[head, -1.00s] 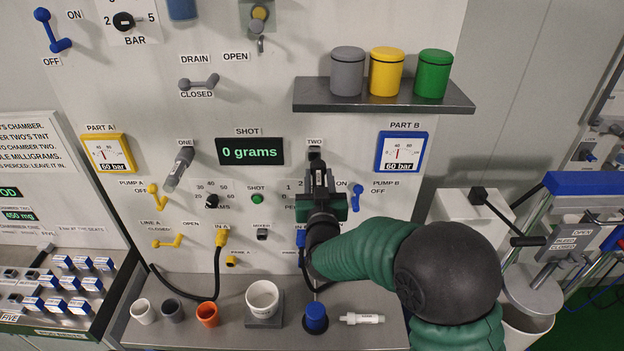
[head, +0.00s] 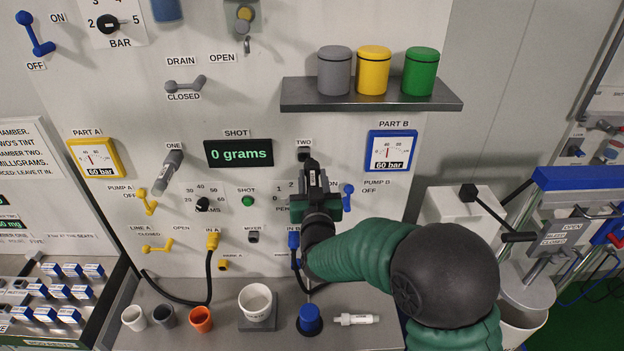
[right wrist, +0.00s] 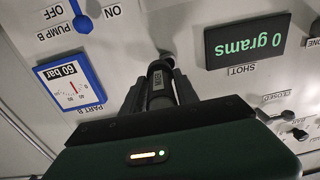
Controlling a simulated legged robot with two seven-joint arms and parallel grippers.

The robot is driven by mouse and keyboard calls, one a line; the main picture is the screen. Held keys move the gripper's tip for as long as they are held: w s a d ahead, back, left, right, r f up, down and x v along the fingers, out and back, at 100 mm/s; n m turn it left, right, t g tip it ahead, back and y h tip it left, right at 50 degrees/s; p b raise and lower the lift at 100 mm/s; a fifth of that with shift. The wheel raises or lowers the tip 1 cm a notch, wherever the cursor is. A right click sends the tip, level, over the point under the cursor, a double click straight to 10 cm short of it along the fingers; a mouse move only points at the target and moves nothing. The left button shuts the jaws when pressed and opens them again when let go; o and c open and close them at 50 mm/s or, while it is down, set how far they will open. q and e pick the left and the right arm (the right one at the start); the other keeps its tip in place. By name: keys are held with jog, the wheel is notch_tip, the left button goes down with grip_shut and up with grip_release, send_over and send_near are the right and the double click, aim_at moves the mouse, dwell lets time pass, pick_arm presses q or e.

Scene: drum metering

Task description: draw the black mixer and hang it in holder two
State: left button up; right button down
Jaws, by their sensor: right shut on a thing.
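My right gripper (head: 312,180) is in front of the panel, just below the holder marked TWO (head: 304,154). In the right wrist view its fingers (right wrist: 160,95) are shut on the black mixer (right wrist: 159,82), a dark cylinder with small light lettering. The mixer's far end points at the dark holder fitting (right wrist: 167,60) on the panel. I cannot tell whether they touch. In the head view the gripper mostly hides the mixer. The holder marked ONE (head: 174,158) has a grey mixer (head: 167,175) hanging tilted in it. My left gripper is not in view.
The shot display (head: 238,153) reads 0 grams. A shelf (head: 370,103) with grey, yellow and green canisters juts out above right. The Part B gauge (head: 392,150) and blue pump lever (head: 348,196) are close to my right gripper. Cups and a white tube (head: 357,320) are on the ledge below.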

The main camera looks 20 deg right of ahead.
jog(key=shift+w+a, duration=0.1)
jog(key=shift+a, duration=0.5)
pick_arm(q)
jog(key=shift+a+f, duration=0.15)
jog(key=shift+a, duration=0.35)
pick_arm(e)
jog(key=shift+a+r, duration=0.1)
jog(key=shift+a, duration=0.3)
jog(key=shift+d, duration=0.1)
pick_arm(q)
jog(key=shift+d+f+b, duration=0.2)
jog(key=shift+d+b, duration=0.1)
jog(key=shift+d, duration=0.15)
pick_arm(e)
jog(key=shift+d, duration=0.4)
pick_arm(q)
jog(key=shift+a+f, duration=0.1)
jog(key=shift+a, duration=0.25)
pick_arm(e)
jog(key=shift+w+a, duration=0.25)
jog(key=shift+w, duration=0.05)
jog(key=shift+w+d, duration=0.35)
jog(key=shift+w, duration=0.1)
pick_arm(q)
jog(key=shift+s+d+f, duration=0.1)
pick_arm(e)
jog(key=shift+w, duration=0.15)
